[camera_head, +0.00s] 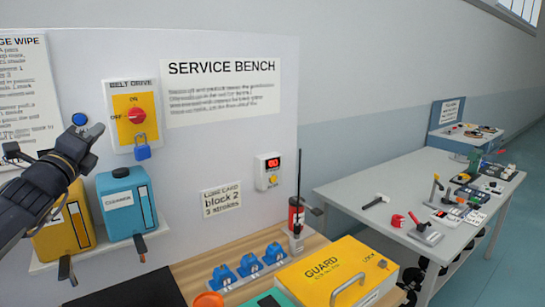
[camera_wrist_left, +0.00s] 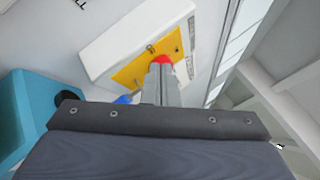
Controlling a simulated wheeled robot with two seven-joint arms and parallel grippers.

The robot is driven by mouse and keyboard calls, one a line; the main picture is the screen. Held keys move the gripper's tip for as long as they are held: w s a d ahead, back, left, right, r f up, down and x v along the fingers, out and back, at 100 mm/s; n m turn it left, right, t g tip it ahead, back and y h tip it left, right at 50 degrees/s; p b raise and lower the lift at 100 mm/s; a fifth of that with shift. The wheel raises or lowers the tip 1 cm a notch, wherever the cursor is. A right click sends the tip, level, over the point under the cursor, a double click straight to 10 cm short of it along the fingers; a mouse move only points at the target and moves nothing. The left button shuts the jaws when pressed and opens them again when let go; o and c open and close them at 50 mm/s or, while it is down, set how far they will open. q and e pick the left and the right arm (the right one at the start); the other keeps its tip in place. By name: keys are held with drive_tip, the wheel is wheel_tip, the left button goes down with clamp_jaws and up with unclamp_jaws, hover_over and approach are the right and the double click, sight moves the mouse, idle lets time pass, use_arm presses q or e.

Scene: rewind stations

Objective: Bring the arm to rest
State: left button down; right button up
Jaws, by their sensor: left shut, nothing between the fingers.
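My left gripper (camera_head: 92,132) is raised in front of the panel at the left, its arm coming in from the left edge. In the left wrist view its fingers (camera_wrist_left: 160,85) are together with nothing between them. They overlap the belt drive switch box (camera_wrist_left: 135,45), whose red knob shows just beyond the tips; I cannot tell the gap. In the head view the belt drive box (camera_head: 122,95) has a red knob (camera_head: 136,116) and a blue padlock (camera_head: 142,149) hanging below it. My right gripper is not in view.
A blue cleaner container (camera_head: 127,203) and a yellow one (camera_head: 65,228) stand on a shelf below the gripper. A grey table (camera_head: 350,190) with tools stands at the right.

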use_arm(q)
drive_tip(key=s+d+f+m+g+h, duration=0.4)
drive_tip(key=s+d+f+m, duration=0.25)
drive_tip(key=d+m, duration=0.45)
drive_tip(key=s+d+f+m+g+h, duration=0.4)
drive_tip(key=s+d+f+m, duration=0.4)
drive_tip(key=m, duration=0.6)
drive_tip(key=s+d+f+m+g+y, duration=0.2)
drive_tip(key=s+f+m+g, duration=0.2)
drive_tip(key=s+f+m, duration=0.5)
drive_tip(key=s+d+f+m+g+y, duration=0.2)
drive_tip(key=s+f+m+g, duration=0.2)
drive_tip(key=s+f+m, duration=0.5)
wheel_tip(320, 180, down, 3)
drive_tip(key=shift+s+d+r+m, duration=0.15)
drive_tip(key=shift+s+m, duration=0.15)
drive_tip(key=shift+m, duration=0.6)
